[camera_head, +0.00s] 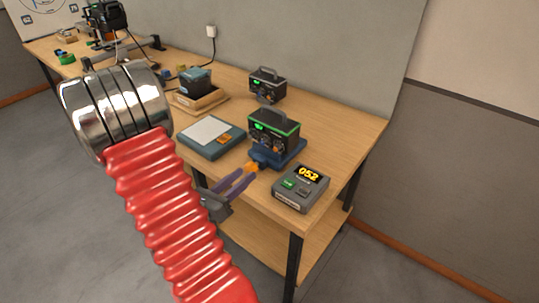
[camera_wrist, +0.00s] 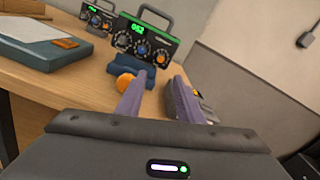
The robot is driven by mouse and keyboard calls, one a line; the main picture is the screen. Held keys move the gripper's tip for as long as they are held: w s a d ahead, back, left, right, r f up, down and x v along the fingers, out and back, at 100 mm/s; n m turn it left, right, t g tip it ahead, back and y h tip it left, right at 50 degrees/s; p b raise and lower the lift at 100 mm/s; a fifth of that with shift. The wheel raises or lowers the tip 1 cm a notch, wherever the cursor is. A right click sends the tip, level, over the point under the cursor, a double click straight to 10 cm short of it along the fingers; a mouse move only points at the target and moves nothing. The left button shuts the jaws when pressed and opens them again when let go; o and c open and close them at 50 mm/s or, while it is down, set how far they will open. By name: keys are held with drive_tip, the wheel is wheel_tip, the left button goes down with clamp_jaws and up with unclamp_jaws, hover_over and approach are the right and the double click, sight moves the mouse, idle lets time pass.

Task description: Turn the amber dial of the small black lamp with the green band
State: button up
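The small black lamp with the green band (camera_head: 274,129) stands upright on a blue base (camera_head: 291,153). The lamp also shows in the wrist view (camera_wrist: 146,42), with a green display and several dials on its front, among them an amber dial (camera_wrist: 161,57) at the right. A larger orange knob-like piece (camera_wrist: 124,83) sits low in front of the blue base, beside my left fingertip; I cannot tell what it is fixed to. My gripper (camera_wrist: 159,81) has two purple fingers, spread apart with nothing visibly held. It is in front of and below the lamp, at the table's front edge.
A second black lamp (camera_head: 267,85) stands behind. A teal box with a pale top (camera_head: 212,137) lies to the left. A grey box with an amber display (camera_head: 303,188) is close to the right of my gripper. A wooden tray (camera_head: 201,103) is farther back.

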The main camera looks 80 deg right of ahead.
sight(274, 150)
drive_tip(key=shift+x, duration=6.85)
drive_tip(key=shift+s, duration=0.1)
drive_tip(key=shift+c, duration=0.7)
clamp_jaws()
